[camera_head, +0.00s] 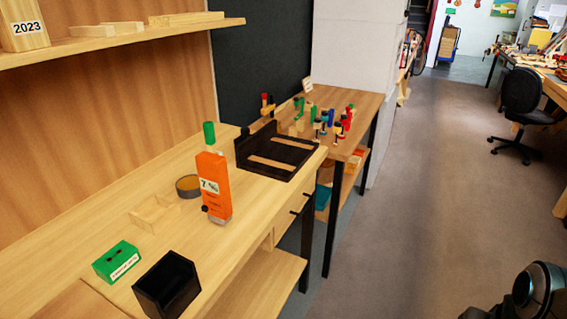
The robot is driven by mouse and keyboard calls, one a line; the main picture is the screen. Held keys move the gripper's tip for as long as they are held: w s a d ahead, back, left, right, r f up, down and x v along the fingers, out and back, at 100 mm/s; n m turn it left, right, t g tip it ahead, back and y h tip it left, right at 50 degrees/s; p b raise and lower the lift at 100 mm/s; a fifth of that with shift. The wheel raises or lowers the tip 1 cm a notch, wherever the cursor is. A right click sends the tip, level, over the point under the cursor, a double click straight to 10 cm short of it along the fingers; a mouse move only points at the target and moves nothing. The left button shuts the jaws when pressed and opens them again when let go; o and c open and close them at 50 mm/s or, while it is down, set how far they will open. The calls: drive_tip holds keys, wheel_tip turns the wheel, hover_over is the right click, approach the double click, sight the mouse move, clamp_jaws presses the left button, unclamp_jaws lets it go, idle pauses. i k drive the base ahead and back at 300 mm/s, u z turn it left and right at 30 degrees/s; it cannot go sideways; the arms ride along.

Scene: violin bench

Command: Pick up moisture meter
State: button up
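Part of my dark arm shows in the bottom right corner, over the floor and well apart from the bench. My gripper's fingers are not visible.
Around the device are a dark round tin (188,187), a shallow wooden box (154,214), a green labelled block (117,262) and an open black box (167,286). A black tray (243,155) lies behind. A shelf (120,42) overhangs the bench. The floor (410,220) at right is clear.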

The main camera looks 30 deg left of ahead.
sight(211, 168)
drive_tip(key=i, duration=0.65)
drive_tip(key=u, duration=1.8)
